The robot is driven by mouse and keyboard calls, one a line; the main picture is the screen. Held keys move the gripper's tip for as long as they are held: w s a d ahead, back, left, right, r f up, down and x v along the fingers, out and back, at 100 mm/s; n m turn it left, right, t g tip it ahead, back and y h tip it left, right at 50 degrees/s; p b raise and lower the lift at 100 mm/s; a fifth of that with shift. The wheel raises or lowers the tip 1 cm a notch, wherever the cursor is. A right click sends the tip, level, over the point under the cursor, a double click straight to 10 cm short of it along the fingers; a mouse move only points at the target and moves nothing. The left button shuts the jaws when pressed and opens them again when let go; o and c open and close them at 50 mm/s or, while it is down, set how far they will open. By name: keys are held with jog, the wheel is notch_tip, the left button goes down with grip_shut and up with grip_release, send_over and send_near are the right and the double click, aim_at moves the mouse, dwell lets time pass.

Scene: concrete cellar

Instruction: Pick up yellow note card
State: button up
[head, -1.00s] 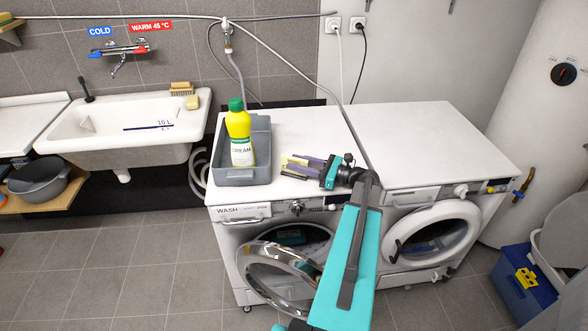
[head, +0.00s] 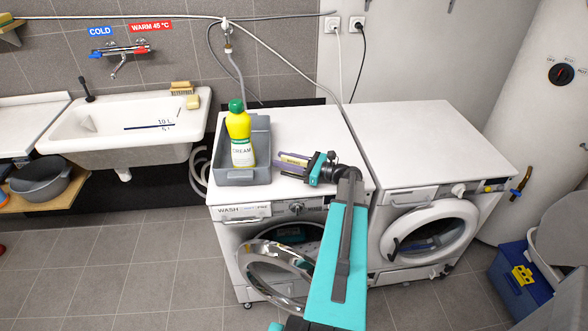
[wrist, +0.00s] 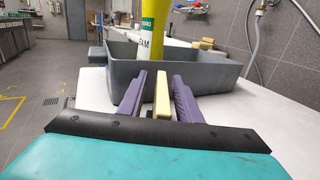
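The yellow note card (wrist: 162,96) stands on edge between my two purple fingers in the wrist view. My gripper (wrist: 161,84) is still open, with a narrow gap on the card's left and a smaller one on its right. In the head view, my gripper (head: 286,160) is low over the front of the left washer's white top, just right of the grey tub. The fingers mostly hide the card there, and only a pale yellow strip shows between them.
A grey tub (head: 244,177) holding a yellow cream bottle (head: 239,128) with a green cap stands just beyond the fingertips. The second machine's white top (head: 425,140) is clear. The left washer's round door (head: 268,275) hangs open below.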

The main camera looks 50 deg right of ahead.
grip_shut()
jog(key=shift+r, duration=0.15)
jog(key=shift+r+b, duration=1.2)
jog(key=shift+r, duration=3.7)
